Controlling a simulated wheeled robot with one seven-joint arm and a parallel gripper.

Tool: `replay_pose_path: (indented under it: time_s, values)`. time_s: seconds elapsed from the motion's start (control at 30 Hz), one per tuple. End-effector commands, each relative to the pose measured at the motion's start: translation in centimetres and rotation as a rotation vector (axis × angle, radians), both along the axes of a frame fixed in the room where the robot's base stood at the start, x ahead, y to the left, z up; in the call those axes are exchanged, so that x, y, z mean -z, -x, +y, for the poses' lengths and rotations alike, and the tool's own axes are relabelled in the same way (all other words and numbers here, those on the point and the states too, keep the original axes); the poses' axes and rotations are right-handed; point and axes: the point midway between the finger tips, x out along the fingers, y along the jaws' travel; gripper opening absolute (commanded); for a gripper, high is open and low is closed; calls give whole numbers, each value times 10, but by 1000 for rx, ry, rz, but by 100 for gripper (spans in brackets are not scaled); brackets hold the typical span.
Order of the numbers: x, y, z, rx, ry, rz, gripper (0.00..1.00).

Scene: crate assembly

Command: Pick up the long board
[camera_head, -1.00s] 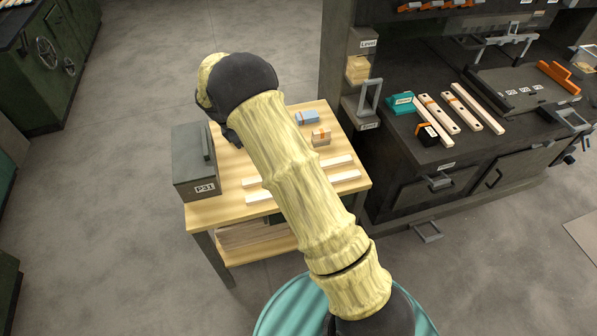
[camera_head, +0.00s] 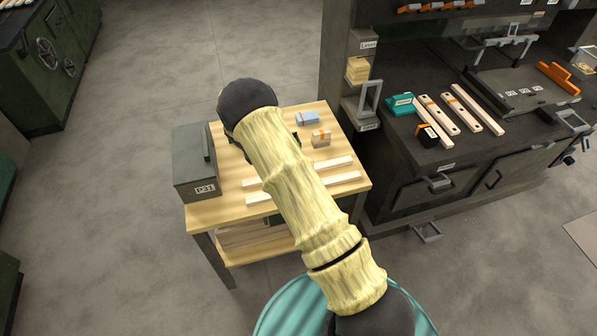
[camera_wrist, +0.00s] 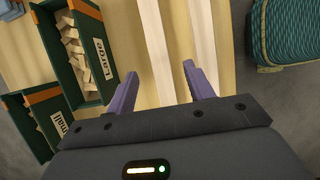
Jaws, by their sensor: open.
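Two long pale boards lie parallel on the small wooden table. The far board (camera_head: 337,163) and the near board (camera_head: 346,177) are each partly hidden behind my arm in the head view. In the wrist view, the left board (camera_wrist: 155,40) runs up the picture between my finger tips, and the right board (camera_wrist: 203,35) runs beside it, in line with the right finger. My gripper (camera_wrist: 160,73) is open, with purple fingers and nothing held. Its height above the boards is hard to tell. My gripper is hidden in the head view.
The table (camera_head: 205,214) also holds a grey labelled box (camera_head: 190,176), a blue block (camera_head: 308,118) and a strapped wood bundle (camera_head: 321,138). Green boxes marked Large (camera_wrist: 88,80) and Small (camera_wrist: 50,128) stand left of the boards. A dark workbench (camera_head: 400,205) stands right.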

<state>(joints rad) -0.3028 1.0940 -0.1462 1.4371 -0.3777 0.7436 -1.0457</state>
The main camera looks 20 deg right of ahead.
Motion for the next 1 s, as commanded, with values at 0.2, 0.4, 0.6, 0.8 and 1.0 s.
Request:
replay_pose_path:
  time_s: [0.2,0.4,0.6,0.8,1.0]
  values:
    - [0,0,0,0,0,0,53]
    - [17,0,-8,1,1,2,53]
    - [42,-1,-20,2,0,1,53]
    - [47,-1,-21,1,-1,0,53]
    - [47,-1,-21,1,0,0,53]
